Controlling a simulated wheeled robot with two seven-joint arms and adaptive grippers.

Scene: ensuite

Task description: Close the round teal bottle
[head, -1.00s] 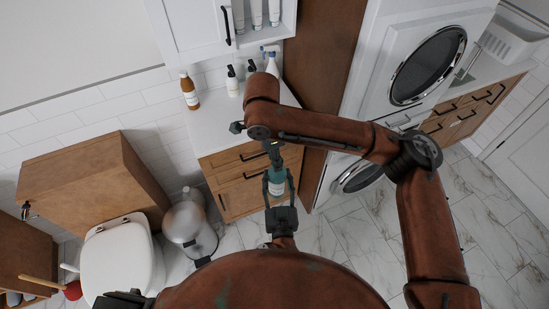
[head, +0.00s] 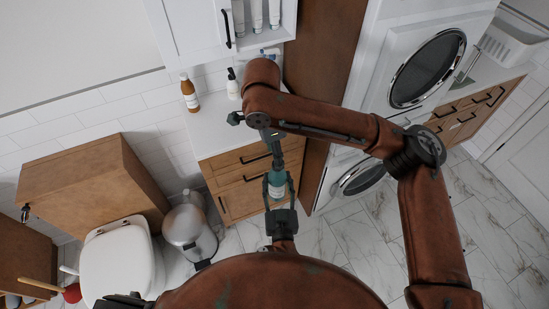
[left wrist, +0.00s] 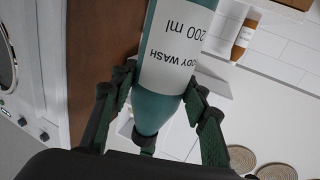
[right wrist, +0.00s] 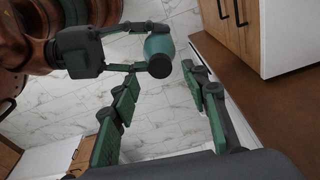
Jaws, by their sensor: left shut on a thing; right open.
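The round teal bottle (head: 277,188) has a white label and is held out in front of the cabinet. My left gripper (head: 280,198) is shut on it, fingers on both sides. In the left wrist view the bottle (left wrist: 176,50) shows its label, reading body wash 200 ml. My right gripper (head: 270,140) is just above the bottle's top in the head view. In the right wrist view, my right gripper (right wrist: 162,80) is open, with the bottle's dark round end (right wrist: 159,67) beyond its fingertips. I cannot tell whether that end carries a cap.
The white counter (head: 210,130) over wooden drawers holds an amber bottle (head: 189,93) and a black-topped pump bottle (head: 232,85). A metal bin (head: 190,232) and a toilet (head: 118,262) stand left. A washer and dryer stack (head: 405,65) is right. Marble floor (head: 345,240) is clear.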

